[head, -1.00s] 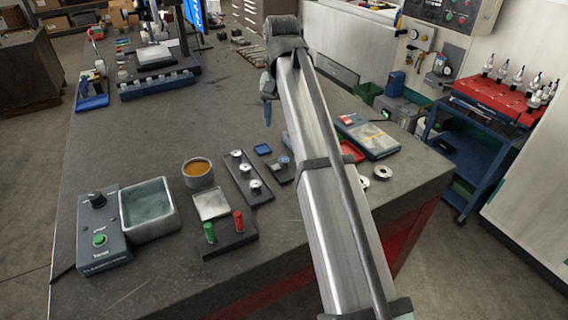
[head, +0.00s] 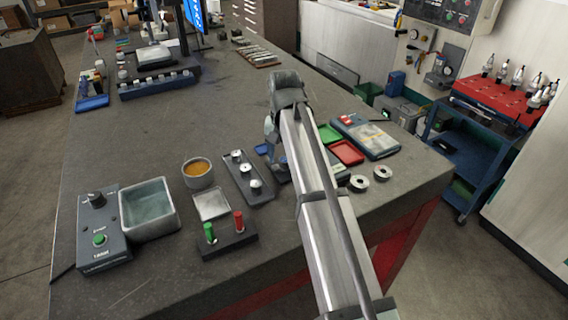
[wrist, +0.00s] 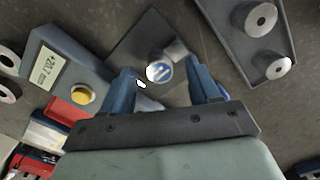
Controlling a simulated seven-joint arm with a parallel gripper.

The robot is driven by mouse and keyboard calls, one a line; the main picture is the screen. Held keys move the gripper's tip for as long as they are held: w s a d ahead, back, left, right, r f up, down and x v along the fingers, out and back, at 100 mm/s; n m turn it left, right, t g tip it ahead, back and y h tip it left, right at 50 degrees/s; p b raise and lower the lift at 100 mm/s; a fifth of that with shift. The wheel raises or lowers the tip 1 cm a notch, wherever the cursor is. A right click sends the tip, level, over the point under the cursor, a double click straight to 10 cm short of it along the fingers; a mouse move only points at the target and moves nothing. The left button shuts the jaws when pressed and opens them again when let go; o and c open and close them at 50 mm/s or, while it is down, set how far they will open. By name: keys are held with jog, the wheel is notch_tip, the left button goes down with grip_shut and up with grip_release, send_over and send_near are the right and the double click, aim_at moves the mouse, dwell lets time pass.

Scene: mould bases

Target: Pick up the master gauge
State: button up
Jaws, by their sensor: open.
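A round metal piece with a blue-and-white face (wrist: 159,71), which I take for the master gauge, stands on a small dark plate (wrist: 134,50) in the wrist view. A short metal cylinder sits beside it on the plate. My gripper (wrist: 163,84) is open, with one blue finger on either side of the round piece in the picture. I cannot tell whether the fingers touch it or how far above it they are. In the head view my gripper (head: 275,152) points down over the plate, and my arm hides most of that spot.
A dark rack with metal cylinders (head: 246,178) stands close on the left; it also shows in the wrist view (wrist: 236,38). A readout box with a yellow button (wrist: 60,72) is close by. Red (head: 347,152) and green trays and metal rings (head: 383,173) lie to the right.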

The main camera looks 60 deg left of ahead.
jog(key=shift+f, duration=0.25)
grip_shut()
dwell(0.4)
